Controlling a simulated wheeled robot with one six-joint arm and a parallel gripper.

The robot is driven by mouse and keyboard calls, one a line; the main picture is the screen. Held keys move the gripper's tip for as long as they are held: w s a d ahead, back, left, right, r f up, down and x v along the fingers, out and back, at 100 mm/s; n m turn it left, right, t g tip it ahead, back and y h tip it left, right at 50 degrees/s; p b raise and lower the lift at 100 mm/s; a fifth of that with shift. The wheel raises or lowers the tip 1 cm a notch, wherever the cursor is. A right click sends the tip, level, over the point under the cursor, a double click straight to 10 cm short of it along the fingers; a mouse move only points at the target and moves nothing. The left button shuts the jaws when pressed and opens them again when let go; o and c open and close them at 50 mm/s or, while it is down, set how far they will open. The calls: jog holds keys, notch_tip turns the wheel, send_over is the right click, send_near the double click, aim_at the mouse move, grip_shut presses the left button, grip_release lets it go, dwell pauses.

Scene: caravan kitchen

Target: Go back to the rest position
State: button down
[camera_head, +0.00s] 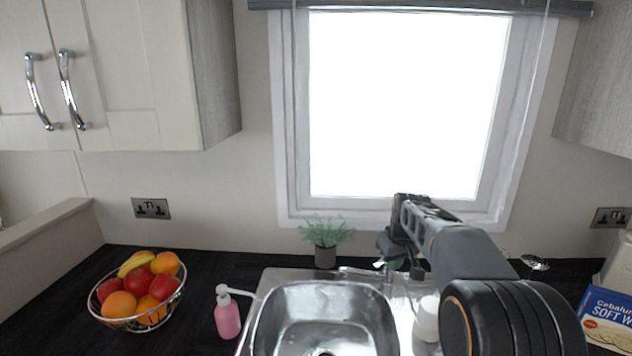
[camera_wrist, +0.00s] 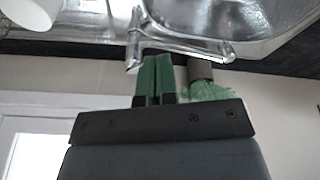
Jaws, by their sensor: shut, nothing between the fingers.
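My gripper (camera_head: 391,264) is in front of the window, above the back edge of the sink (camera_head: 262,322). In the wrist view my gripper (camera_wrist: 154,58) has its two green fingers side by side and closed, with nothing between them. The fingertips appear close to the chrome tap (camera_wrist: 182,46) in that view; I cannot tell whether they touch it. My arm reaches in from the lower right in the head view and hides part of the sink's right side.
A wire fruit bowl (camera_head: 151,325) and a pink soap bottle (camera_head: 227,316) stand left of the sink. A potted plant (camera_head: 326,236) is behind it. A white container (camera_head: 427,318) is beside my arm, and a blue-and-white box (camera_head: 607,318) is at the right. Cabinets (camera_head: 127,70) hang upper left.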

jog(key=s+a+f+m, duration=0.1)
jog(key=s+a, duration=0.1)
jog(key=s, duration=1.1)
jog(key=s+a+f+m+t, duration=0.1)
jog(key=s+a+f+m, duration=0.1)
jog(key=s, duration=1.1)
jog(key=shift+s+a+f, duration=0.15)
jog(key=shift+s, duration=0.1)
